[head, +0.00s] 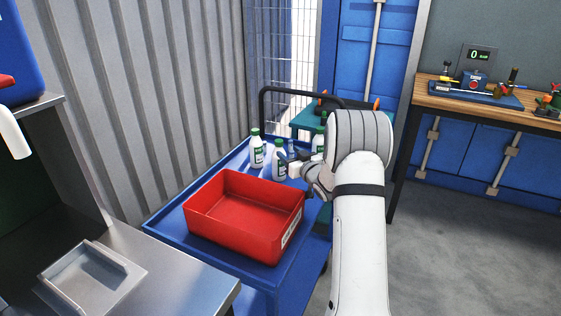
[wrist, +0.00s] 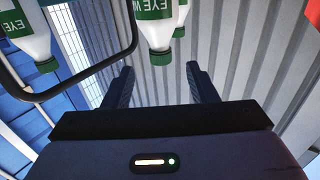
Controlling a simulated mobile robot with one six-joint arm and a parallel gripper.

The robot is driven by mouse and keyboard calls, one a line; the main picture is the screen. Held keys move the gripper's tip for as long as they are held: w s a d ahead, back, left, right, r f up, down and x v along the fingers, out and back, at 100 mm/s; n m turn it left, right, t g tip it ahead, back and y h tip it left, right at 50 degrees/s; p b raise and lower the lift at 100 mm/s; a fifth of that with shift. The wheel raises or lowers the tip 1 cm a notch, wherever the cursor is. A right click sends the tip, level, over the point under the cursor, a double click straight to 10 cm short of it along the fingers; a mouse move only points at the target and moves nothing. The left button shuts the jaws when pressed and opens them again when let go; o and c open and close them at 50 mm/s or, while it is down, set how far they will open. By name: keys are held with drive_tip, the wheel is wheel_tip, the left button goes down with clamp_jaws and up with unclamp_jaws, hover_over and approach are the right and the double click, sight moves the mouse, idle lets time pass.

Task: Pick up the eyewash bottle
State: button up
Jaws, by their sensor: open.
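Several white eyewash bottles with green caps and green labels stand upright on the blue cart. In the head view one bottle (head: 257,152) is at the left, another bottle (head: 280,162) is just left of my gripper (head: 300,172), and a third bottle (head: 319,142) is partly hidden by my arm. In the wrist view the bottles look upside down: a near bottle (wrist: 155,28) shows ahead of my open gripper (wrist: 160,84), roughly in line with the gap between the fingers. Another bottle (wrist: 32,42) is at the upper left. Nothing is between the fingers.
An empty red bin (head: 235,215) sits on the blue cart (head: 165,228) in front of the bottles. The cart's dark handle (head: 290,92) rises behind them. A corrugated wall (head: 170,90) is on the left. A wooden workbench (head: 450,95) stands at the right.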

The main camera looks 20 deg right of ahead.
sight(281, 144)
drive_tip(key=w, duration=0.2)
drive_tip(key=w+a, duration=0.1)
drive_tip(key=w, duration=0.5)
drive_tip(key=shift+a+r, duration=0.2)
drive_tip(key=shift+a, duration=0.1)
clamp_jaws()
drive_tip(key=shift+r, duration=0.1)
